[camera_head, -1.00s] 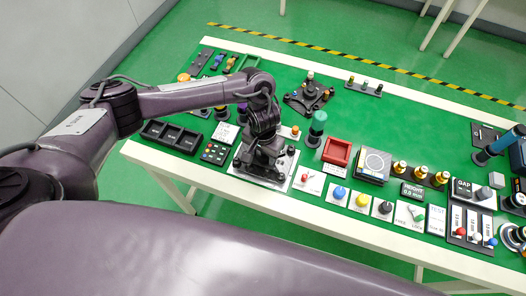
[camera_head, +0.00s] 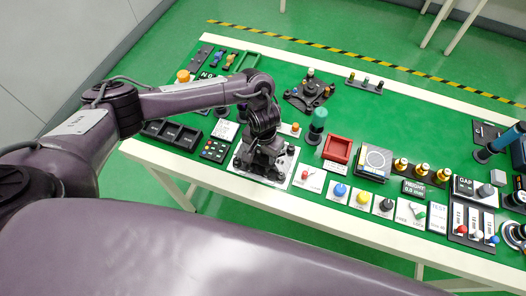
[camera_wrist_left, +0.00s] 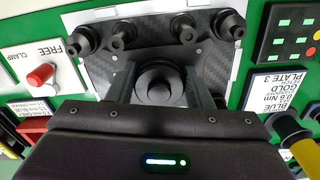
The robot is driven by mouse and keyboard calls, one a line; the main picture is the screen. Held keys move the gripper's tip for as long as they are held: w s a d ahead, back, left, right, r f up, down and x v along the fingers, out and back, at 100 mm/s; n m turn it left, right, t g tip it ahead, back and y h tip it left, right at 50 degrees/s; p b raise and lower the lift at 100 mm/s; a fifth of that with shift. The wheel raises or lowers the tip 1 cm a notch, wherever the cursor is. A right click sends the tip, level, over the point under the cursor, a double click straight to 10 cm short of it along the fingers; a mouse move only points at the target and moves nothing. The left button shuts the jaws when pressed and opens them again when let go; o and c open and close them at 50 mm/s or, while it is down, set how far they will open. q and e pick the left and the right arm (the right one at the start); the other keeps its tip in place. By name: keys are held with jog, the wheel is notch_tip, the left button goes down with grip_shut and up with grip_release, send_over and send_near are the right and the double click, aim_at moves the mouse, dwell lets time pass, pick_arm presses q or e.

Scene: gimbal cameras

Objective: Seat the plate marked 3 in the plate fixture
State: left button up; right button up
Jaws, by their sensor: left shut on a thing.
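My left gripper (camera_head: 262,152) is over the pale base of the plate fixture (camera_head: 285,181), near the table's front edge. In the left wrist view its two fingers (camera_wrist_left: 161,88) stand either side of a round black knob (camera_wrist_left: 160,76) and are shut on it. The knob rises from the middle of a dark, carbon-patterned plate (camera_wrist_left: 125,64). Several black round posts line the plate's far side. I see no number on the plate. My gripper body hides its near side, and I cannot tell whether it lies flush. My right gripper is not in view.
A red-knobbed clamp switch marked FREE (camera_wrist_left: 40,75) and a PLATE 3 card (camera_wrist_left: 280,88) flank the fixture. A green-topped post (camera_head: 317,125), a red tray (camera_head: 338,150) and a black three-bay tray (camera_head: 172,134) stand nearby. Green table shows clear toward the back centre.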

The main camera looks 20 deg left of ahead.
pick_arm(q)
jog(key=shift+f, duration=0.2)
jog(key=o, duration=1.2)
notch_tip(320, 180, up, 7)
jog(key=shift+f+p, duration=0.1)
jog(key=shift+p, duration=0.3)
jog(key=shift+r, duration=0.5)
jog(key=shift+f, duration=0.1)
